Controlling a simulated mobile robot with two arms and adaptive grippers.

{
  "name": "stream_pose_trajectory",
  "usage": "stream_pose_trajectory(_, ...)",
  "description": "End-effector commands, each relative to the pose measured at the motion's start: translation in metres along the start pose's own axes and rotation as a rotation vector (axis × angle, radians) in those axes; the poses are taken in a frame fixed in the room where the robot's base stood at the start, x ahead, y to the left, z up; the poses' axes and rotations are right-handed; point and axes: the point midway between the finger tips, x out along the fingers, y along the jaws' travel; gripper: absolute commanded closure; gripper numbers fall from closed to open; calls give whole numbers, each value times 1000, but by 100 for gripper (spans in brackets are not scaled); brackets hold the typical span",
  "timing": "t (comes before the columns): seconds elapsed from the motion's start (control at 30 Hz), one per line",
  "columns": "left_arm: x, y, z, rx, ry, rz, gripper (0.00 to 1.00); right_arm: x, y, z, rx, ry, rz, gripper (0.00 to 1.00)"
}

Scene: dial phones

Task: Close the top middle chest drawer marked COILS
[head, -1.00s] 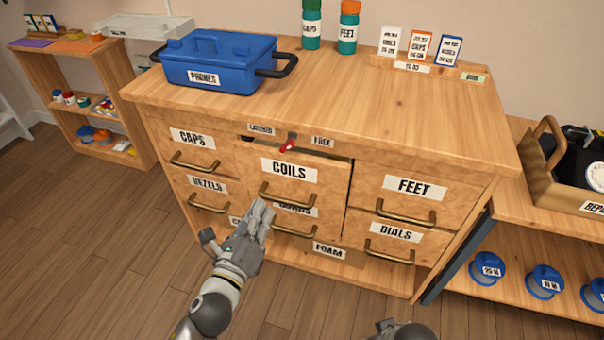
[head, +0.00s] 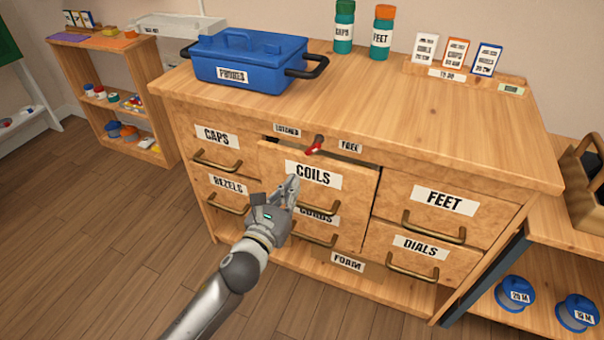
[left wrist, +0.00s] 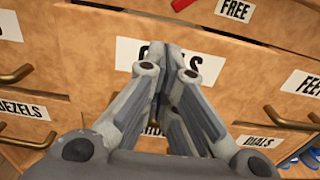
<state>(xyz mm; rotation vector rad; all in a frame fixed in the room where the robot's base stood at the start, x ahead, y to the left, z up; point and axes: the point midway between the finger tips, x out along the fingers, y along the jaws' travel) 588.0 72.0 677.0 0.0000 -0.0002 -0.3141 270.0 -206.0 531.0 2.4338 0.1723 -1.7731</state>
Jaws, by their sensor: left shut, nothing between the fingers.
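The COILS drawer (head: 345,185) is the top middle one in the wooden chest. It stands out a little from its neighbours, with a dark gap along its top edge. Its white label also shows in the left wrist view (left wrist: 140,53), partly hidden by my fingers. My left gripper (head: 292,182) is shut and empty, its fingertips at the left part of the drawer front, by the label. My right gripper is not in view.
A red lever (head: 314,148) sits above the drawer between the LATCHED and FREE labels. The CAPS drawer (head: 205,150) and FEET drawer (head: 425,215) flank it. A blue PHONES box (head: 248,62) stands on the chest top. Wooden floor is open at the left.

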Motion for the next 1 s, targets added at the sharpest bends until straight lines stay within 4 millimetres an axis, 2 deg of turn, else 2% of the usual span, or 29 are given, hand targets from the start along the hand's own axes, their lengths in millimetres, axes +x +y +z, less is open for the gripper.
stream_pose_trajectory(0.1, 24, 0, 0, -1, -3, 0, 100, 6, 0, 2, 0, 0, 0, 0)
stream_pose_trajectory(0.23, 44, 0, -1, 0, -1, 0, 100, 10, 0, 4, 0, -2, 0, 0)
stream_pose_trajectory(0.3, 50, 0, -1, -1, 0, 0, 100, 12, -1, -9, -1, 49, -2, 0)
stream_pose_trajectory(0.5, 59, 0, -1, -1, 1, 0, 100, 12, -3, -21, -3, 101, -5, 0)
stream_pose_trajectory(0.87, 61, 0, 0, 0, 0, 0, 100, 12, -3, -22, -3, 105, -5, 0)
stream_pose_trajectory(1.0, 77, 0, 0, 2, -2, -1, 100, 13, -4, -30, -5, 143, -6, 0)
